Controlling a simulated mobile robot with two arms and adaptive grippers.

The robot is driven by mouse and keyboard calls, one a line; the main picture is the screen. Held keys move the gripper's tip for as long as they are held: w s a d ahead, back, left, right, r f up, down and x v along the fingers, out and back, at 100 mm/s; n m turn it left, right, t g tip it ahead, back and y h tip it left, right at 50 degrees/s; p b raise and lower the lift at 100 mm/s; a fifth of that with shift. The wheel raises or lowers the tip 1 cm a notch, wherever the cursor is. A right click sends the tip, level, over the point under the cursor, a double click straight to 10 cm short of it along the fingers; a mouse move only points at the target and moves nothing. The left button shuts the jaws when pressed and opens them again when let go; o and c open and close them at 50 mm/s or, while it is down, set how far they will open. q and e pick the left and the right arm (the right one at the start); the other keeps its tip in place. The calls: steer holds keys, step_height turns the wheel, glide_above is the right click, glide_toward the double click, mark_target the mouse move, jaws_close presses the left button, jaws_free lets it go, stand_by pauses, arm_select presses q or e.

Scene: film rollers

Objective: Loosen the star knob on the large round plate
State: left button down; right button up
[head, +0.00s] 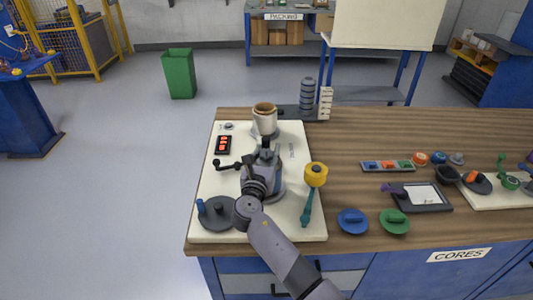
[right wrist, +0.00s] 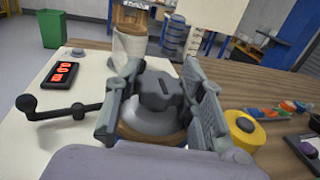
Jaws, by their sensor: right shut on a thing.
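The dark grey star knob (right wrist: 158,92) sits between the two fingers of my right gripper (right wrist: 163,78) in the right wrist view. The fingers close on it from left and right. Below it is a round grey plate (right wrist: 150,122), partly hidden by the gripper. In the head view my right gripper (head: 265,158) reaches over the middle of the cream board, and the round plate (head: 276,193) shows only at its edge. My left gripper is not in view.
Blue (head: 353,221) and green (head: 394,221) round parts lie to the right.

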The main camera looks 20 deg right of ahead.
steer(key=shift+d+r+n+t+y+p, duration=0.15)
steer(key=shift+n+t+y+p, duration=0.35)
steer(key=shift+n+y+p, duration=0.55)
steer(key=n+y+p, duration=0.1)
steer(key=y+p, duration=0.1)
steer(key=shift+t+y, duration=0.35)
steer(key=shift+t, duration=0.05)
steer(key=n+y, duration=0.2)
steer(key=shift+y, duration=0.4)
steer(key=n+y, duration=0.1)
steer(key=y, duration=0.1)
steer(key=shift+f+n+y, duration=0.3)
steer(key=shift+n+y, duration=0.05)
steer(key=shift+y, duration=0.05)
steer(key=n+g+y+b, duration=0.1)
steer(key=n+y+b, duration=0.2)
steer(key=y+b, duration=0.1)
steer(key=n+g+y+b, duration=0.1)
steer(key=n+y+b, duration=0.2)
steer(key=y+b, duration=0.1)
steer(key=shift+f+g+y+b, duration=0.2)
steer(key=shift+g+y+b, duration=0.2)
steer(key=shift+b, duration=0.45)
steer(key=shift+a+r+n+g+y+b, duration=0.25)
steer(key=shift+n+g+y+b, duration=0.4)
steer(key=shift+b, duration=0.35)
steer(key=o, duration=1.2)
steer(key=shift+r, duration=0.1)
steer(key=shift+c, duration=0.2)
